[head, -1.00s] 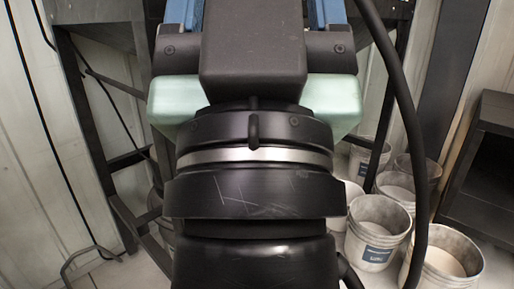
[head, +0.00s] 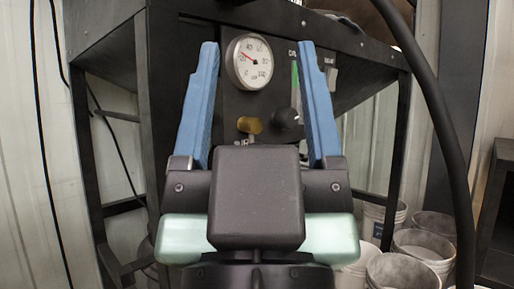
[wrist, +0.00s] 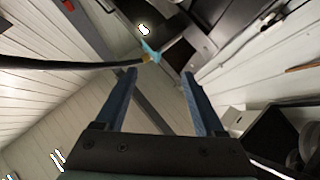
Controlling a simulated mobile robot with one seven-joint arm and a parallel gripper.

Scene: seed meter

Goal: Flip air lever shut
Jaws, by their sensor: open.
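My gripper (head: 258,45) is open and empty, with two long blue fingers pointing up at a dark machine panel. Between the fingers in the head view, the panel carries a round white gauge (head: 250,62) with a red needle, a brass-coloured fitting (head: 250,125) and a black knob (head: 287,117). The brass fitting may be the air lever; its lower part is hidden behind my gripper, and I cannot tell its position. In the wrist view my gripper (wrist: 158,75) is also open, with nothing between the fingers.
A black hose (head: 430,100) arcs down the right side. Several pale buckets (head: 425,245) stand on the floor at right. The machine's dark frame leg (head: 150,110) stands at left. In the wrist view, a dark hose (wrist: 70,65) ends at a light-blue piece (wrist: 152,50) beyond the fingertips.

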